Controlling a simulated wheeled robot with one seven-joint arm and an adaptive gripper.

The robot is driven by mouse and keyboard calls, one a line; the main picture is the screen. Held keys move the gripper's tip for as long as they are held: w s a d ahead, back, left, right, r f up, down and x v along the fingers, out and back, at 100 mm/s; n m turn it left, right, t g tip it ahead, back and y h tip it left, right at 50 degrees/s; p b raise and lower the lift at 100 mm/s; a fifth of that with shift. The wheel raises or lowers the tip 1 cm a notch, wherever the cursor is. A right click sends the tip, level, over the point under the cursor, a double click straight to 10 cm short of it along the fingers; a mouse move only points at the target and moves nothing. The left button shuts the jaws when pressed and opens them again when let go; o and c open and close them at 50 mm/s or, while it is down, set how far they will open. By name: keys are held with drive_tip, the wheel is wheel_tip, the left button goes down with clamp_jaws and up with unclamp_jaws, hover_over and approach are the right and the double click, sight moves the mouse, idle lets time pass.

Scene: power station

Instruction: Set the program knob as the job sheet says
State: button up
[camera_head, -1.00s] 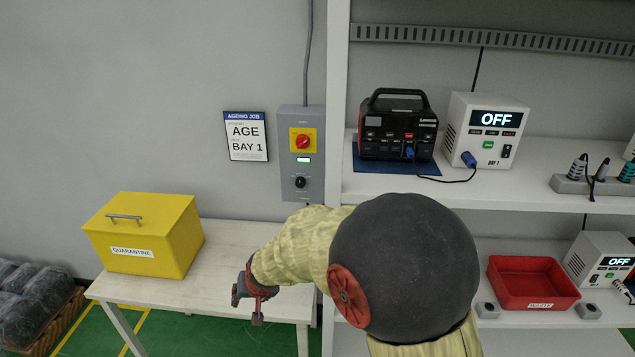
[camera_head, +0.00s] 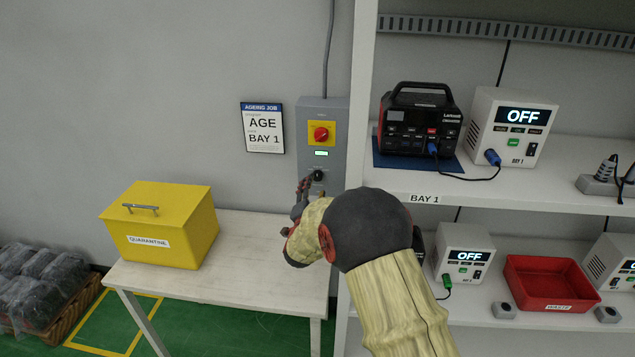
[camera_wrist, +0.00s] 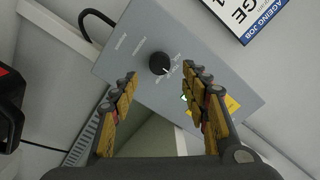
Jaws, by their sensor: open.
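The program knob (camera_head: 318,175) is a small black round knob low on the grey wall box (camera_head: 337,142). It also shows in the wrist view (camera_wrist: 160,63), with a white pointer mark and small lettering around it too small to read. The job sheet (camera_head: 262,128) on the wall to the left reads "AGEING JOB", "AGE", "BAY 1". My gripper (camera_head: 311,187) is just below and in front of the knob. In the wrist view my gripper (camera_wrist: 163,88) is open and empty, its fingers apart on either side of the knob, which lies beyond the tips.
A red rotary switch (camera_head: 321,134) on yellow and a lit green display (camera_head: 321,153) sit above the knob. A yellow quarantine box (camera_head: 160,225) stands on the table (camera_head: 222,285). The shelf upright (camera_head: 361,90) is close on the right, with powered-off bay units beyond.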

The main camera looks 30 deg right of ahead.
sight(317, 178)
drive_tip(key=b+x, duration=0.1)
drive_tip(key=x, duration=0.4)
drive_tip(key=shift+w+d, duration=0.15)
drive_tip(key=shift+w, duration=0.1)
drive_tip(key=shift+c, duration=1.3)
drive_tip(key=c, duration=0.9)
